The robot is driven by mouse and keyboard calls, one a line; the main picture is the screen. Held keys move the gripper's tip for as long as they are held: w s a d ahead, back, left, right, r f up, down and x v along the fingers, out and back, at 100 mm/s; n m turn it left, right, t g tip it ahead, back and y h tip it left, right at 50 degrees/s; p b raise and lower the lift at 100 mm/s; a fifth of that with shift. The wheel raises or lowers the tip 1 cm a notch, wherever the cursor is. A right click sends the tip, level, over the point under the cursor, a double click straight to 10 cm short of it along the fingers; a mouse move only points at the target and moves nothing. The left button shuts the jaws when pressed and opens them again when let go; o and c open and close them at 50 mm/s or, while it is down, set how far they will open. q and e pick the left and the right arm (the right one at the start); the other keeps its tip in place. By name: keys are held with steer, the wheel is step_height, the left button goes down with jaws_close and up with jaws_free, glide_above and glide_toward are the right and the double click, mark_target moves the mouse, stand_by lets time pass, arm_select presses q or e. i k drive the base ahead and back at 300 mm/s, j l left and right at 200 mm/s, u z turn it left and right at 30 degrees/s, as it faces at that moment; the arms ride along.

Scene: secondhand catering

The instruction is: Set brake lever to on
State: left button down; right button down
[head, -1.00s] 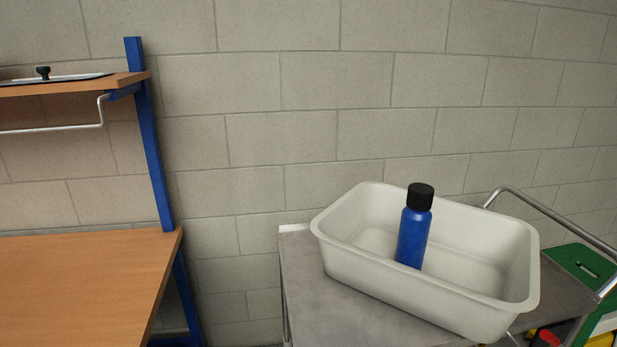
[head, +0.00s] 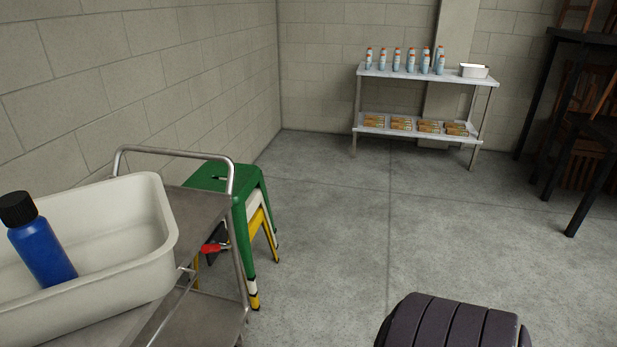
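In the head view a metal trolley (head: 206,312) stands at the left, with a curved push handle at its far end. A small lever with a red grip (head: 211,248) sticks out at that end, below the top shelf. I take it for the brake lever; I cannot tell its setting. Neither of my grippers is in view.
A white tub (head: 110,290) with a blue black-capped bottle (head: 42,250) sits on the trolley. Stacked stools (head: 248,195) stand just beyond it. A shelf table (head: 425,78) with bottles and packets is at the back wall. Dark furniture (head: 590,130) stands right. The middle floor is clear.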

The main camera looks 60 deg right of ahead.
mark_target(210, 248)
steer(key=z, duration=1.15)
